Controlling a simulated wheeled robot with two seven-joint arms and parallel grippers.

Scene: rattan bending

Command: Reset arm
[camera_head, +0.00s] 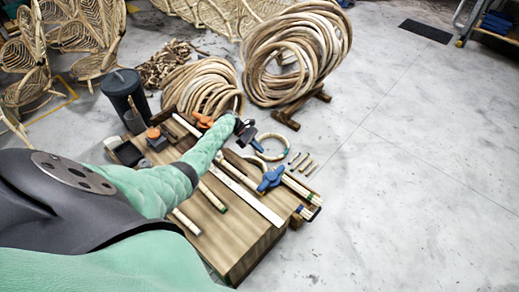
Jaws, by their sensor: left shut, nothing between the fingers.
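My left arm (150,185), in a pale green sleeve, comes in from the left and reaches over the low wooden workbench (222,240). My left gripper (250,138), dark and small in the picture, is at the bench's far side. It is shut, with nothing seen between the fingers. A rattan ring (272,146) lies just right of it. A blue clamp tool (270,180) rests on the bench below it. My right gripper is not in view. My arm hides part of the bench.
Large rattan coils (297,55) stand behind the bench, one on a wooden stand (289,116). A dark bin (124,90) stands at the back left, near woven chair frames (88,30). Rattan sticks (299,188) lie at the bench's right. The concrete floor (420,170) at right is clear.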

